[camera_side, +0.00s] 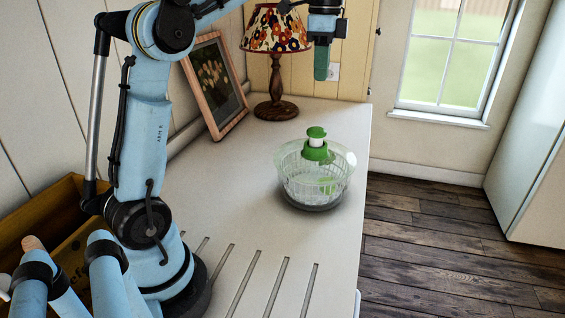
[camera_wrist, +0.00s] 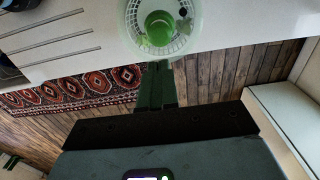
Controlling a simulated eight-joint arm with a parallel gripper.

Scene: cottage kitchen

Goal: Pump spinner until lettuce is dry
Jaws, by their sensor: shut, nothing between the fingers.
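The salad spinner (camera_side: 315,172) stands upright on the white counter, a clear bowl with a pale basket and a green pump knob (camera_side: 316,133) raised on a white stem. Some green shows through the bowl; I cannot make out the lettuce clearly. My gripper (camera_side: 322,66) is above the spinner, pointing down, with a clear gap over the knob. It is shut and empty. In the wrist view, the spinner (camera_wrist: 133,38) is at the top, with the green knob (camera_wrist: 159,27) just beyond my shut fingertips (camera_wrist: 157,68).
A lamp (camera_side: 277,65) with a flowered shade and a framed picture (camera_side: 214,86) stand behind the spinner. A wooden crate (camera_side: 50,225) is at the left. The counter (camera_side: 245,185) around the spinner is clear; its right edge is close to the spinner.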

